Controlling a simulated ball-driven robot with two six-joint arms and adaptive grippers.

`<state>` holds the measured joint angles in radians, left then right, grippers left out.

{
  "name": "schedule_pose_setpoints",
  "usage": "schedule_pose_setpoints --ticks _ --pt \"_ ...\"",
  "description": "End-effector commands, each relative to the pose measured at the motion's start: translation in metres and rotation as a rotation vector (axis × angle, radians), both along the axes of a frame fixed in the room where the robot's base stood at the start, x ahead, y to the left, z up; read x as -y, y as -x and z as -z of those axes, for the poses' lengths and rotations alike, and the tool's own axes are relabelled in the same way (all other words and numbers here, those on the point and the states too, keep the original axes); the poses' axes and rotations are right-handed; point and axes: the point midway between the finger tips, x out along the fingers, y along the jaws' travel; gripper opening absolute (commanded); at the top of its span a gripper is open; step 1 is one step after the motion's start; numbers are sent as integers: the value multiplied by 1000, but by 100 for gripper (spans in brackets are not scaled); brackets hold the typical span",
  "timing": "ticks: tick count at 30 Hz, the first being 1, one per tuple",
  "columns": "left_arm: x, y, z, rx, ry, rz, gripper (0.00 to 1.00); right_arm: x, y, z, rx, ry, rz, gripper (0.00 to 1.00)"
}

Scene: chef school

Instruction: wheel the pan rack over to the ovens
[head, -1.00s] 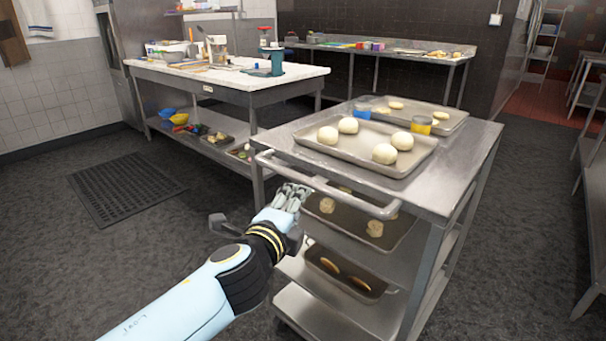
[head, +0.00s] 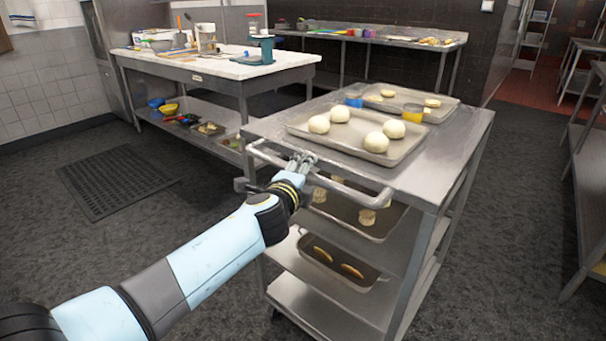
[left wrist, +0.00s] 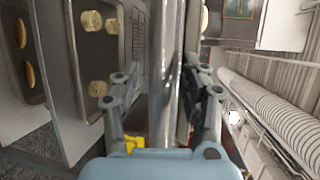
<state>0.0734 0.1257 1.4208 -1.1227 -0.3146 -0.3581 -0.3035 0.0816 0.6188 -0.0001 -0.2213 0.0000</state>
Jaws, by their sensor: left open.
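The pan rack (head: 458,135) is a steel trolley with shelves, standing right of centre in the head view. Its push handle (head: 350,190) is a rail along the near side of the top. My left gripper (head: 302,160) is at this handle, with its fingers open. In the left wrist view the handle (left wrist: 167,60) runs between the two open fingers of my left gripper (left wrist: 165,100). I cannot tell whether the fingers touch it. My right gripper is not in view.
A tray of dough balls (head: 300,131) and another tray (head: 445,112) lie on the rack's top, with lower trays below. A white-topped worktable (head: 215,66) stands behind left. A floor mat (head: 118,180) lies at left. Steel shelving (head: 590,170) stands at right, with bare floor between.

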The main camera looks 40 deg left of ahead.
Motion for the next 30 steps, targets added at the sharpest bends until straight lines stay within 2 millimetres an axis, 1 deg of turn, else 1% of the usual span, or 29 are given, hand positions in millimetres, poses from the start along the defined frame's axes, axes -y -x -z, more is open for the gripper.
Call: schedule_pose_setpoints --ticks 4,14,30 --pt "0 0 0 0 0 0 44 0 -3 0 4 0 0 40" --pt "0 1 0 0 1 0 1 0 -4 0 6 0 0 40" --pt "0 0 2 -2 4 0 0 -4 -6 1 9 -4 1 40"
